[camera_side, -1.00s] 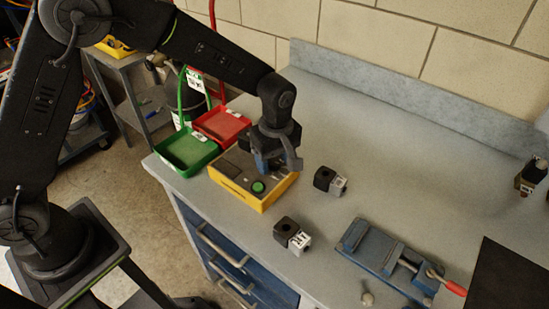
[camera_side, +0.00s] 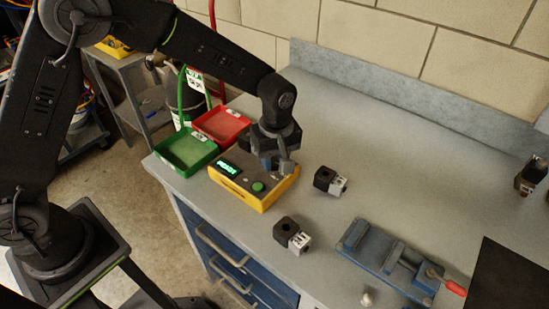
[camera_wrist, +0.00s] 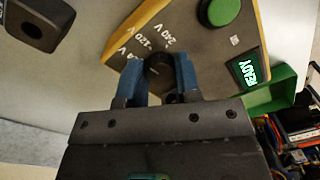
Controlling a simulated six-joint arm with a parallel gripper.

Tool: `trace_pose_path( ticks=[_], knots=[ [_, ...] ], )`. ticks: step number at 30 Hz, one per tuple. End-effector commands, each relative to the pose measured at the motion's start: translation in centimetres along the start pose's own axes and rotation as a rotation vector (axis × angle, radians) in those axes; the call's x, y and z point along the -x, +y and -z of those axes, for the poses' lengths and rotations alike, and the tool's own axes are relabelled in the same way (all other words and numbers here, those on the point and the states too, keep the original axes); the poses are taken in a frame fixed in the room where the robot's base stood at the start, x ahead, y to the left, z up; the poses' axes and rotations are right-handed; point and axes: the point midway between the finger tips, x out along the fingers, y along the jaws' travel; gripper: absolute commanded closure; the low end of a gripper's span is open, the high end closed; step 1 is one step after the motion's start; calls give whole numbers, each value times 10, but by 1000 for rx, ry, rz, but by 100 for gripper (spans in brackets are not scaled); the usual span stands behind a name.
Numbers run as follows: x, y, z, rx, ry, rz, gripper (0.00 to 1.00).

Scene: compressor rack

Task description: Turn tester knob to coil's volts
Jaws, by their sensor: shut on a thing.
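The yellow tester (camera_side: 262,200) with a grey top stands on the bench, with a green button (camera_side: 258,187) and a small screen (camera_side: 229,168) lit in green. In the wrist view the screen (camera_wrist: 247,71) reads READY. My gripper (camera_wrist: 160,72) points down over the tester and is shut on the black knob (camera_wrist: 158,70). Voltage marks (camera_wrist: 145,40) for 24 V, 120 V and 240 V are printed around the knob. The knob's pointer is hidden by the fingers. Two coils lie on the bench, one (camera_side: 330,181) right of the tester and one (camera_side: 292,234) in front; their labels are too small to read.
A green tray (camera_side: 187,150) and a red tray (camera_side: 221,124) stand left of and behind the tester. A blue vise (camera_side: 390,258) with a red-tipped handle is at the front right. The bench behind the coils is clear.

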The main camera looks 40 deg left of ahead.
Motion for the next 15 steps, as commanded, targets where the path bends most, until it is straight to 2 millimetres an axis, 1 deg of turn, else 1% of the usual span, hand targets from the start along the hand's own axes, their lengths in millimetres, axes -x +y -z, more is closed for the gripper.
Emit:
trace_pose_path(
  ticks=[3,6,9,15],
  knots=[
    [0,0,0,-127,6,0,93],
    [0,0,0,-203,9,0,93],
    [0,0,0,-242,10,0,93],
    [0,0,0,-248,10,0,93]
  ],
)
